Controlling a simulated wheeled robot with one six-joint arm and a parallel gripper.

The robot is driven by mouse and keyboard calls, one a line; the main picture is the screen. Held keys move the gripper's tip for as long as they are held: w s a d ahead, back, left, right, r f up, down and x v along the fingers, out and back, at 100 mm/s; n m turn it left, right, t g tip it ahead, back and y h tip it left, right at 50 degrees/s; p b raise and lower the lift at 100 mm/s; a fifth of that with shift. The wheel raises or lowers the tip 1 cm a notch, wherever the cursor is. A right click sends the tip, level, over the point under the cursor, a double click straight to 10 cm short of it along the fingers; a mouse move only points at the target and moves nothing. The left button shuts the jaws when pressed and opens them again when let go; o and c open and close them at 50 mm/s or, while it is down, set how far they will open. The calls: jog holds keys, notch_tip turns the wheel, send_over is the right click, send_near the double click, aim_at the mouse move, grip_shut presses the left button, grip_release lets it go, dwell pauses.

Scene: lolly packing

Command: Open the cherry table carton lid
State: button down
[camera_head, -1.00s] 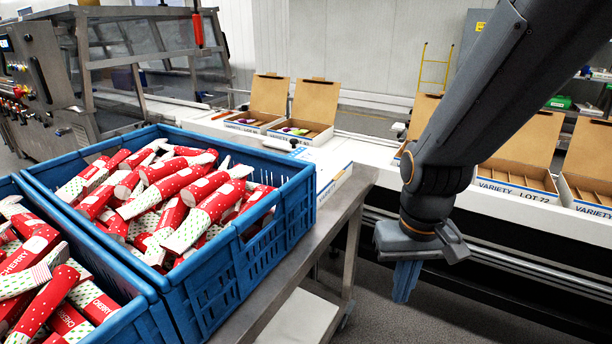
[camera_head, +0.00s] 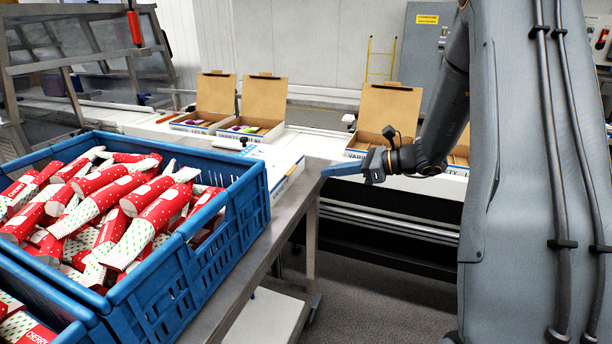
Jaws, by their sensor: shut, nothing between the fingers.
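The table carton (camera_head: 286,180) is a white box with blue lettering on its side, on the metal table just right of the blue crate. Its white top looks closed; the crate hides part of it. My gripper (camera_head: 326,170) is shut and empty. Its blue-grey fingers point left, just right of the carton's far right corner in the picture; I cannot tell the exact gap in depth. Red, white and green cherry packs (camera_head: 130,215) fill the blue crate (camera_head: 205,265).
A second blue crate (camera_head: 60,318) stands at the lower left. Behind the table runs a white conveyor (camera_head: 320,143) with open brown-lidded variety cartons (camera_head: 262,105). The metal table's (camera_head: 262,265) right edge is clear, with open floor beyond it.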

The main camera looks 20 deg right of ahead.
jog(key=p+x, duration=0.1)
jog(key=x, duration=0.9)
jog(key=shift+w+d+r+p, duration=0.1)
jog(key=shift+w+p, duration=0.05)
jog(key=shift+p, duration=0.2)
jog(key=shift+r, duration=0.15)
